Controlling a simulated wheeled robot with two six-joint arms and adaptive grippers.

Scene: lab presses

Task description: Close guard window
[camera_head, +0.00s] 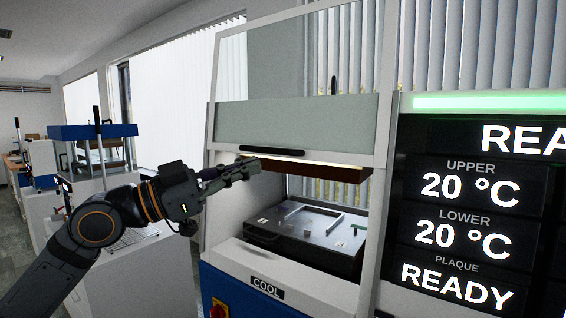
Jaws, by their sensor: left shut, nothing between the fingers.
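The guard window (300,122) is a clear pane in a white frame on the front of the press. It is raised, with the opening below it uncovered. A dark handle (272,151) runs along its lower edge. My left gripper (254,165) is shut and empty, with its fingertips just left of and slightly below the handle; I cannot tell whether they touch the frame. Inside the opening, a dark lower platen with a metal frame on top (308,226) is visible under a brown upper plate (322,172). My right gripper is not in view.
A display panel (470,215) at the right reads 20 °C upper and lower, and READY. A COOL label (266,288) and a red knob on yellow (219,308) are on the press's lower front. Another blue and white machine (92,132) stands at the left.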

